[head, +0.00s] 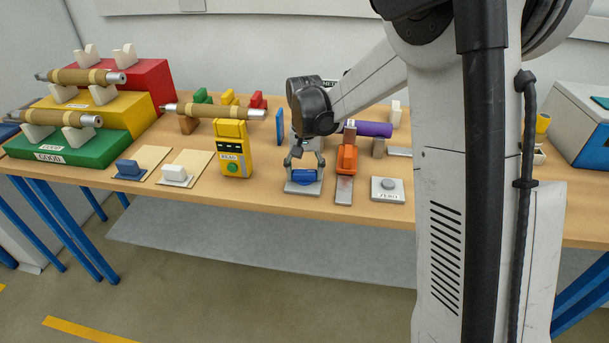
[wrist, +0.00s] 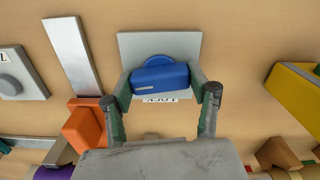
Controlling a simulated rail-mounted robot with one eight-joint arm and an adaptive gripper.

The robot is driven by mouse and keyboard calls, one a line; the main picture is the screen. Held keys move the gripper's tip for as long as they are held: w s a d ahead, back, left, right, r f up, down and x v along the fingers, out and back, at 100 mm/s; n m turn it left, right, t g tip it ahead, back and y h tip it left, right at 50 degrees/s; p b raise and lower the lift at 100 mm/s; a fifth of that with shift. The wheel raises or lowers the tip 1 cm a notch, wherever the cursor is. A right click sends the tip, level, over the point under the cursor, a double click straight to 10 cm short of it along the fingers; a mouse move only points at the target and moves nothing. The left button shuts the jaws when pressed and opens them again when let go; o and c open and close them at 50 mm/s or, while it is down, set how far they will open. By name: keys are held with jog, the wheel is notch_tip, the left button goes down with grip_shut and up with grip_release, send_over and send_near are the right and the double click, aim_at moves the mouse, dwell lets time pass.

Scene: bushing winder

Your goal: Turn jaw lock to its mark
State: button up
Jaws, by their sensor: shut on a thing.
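The jaw lock is a blue bar-shaped knob (head: 307,177) on a round blue base, mounted on a grey plate (head: 303,188). My gripper (head: 305,168) reaches down over it from above. In the wrist view the knob (wrist: 160,78) lies between my fingertips (wrist: 162,76), one at each end, and the gripper is shut on it. The bar is slightly tilted, its right end a little higher in that view. A short pale line shows on its near side. A label reading LOCK, upside down, lies partly hidden beside the knob. I cannot make out a separate mark on the plate.
An orange block on a grey strip (head: 345,188) stands just right of the lock, with a ZERO button plate (head: 387,190) beyond. A yellow gauge box (head: 234,150) stands left. A wound bushing (head: 215,111) rests on supports behind it. The table's front edge is close.

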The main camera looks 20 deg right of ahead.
aim_at(305, 171)
jog(key=shift+m, duration=0.8)
jog(key=o, duration=1.2)
jog(key=shift+b, duration=0.3)
notch_tip(305, 171, up, 12)
jog(key=shift+r, duration=0.1)
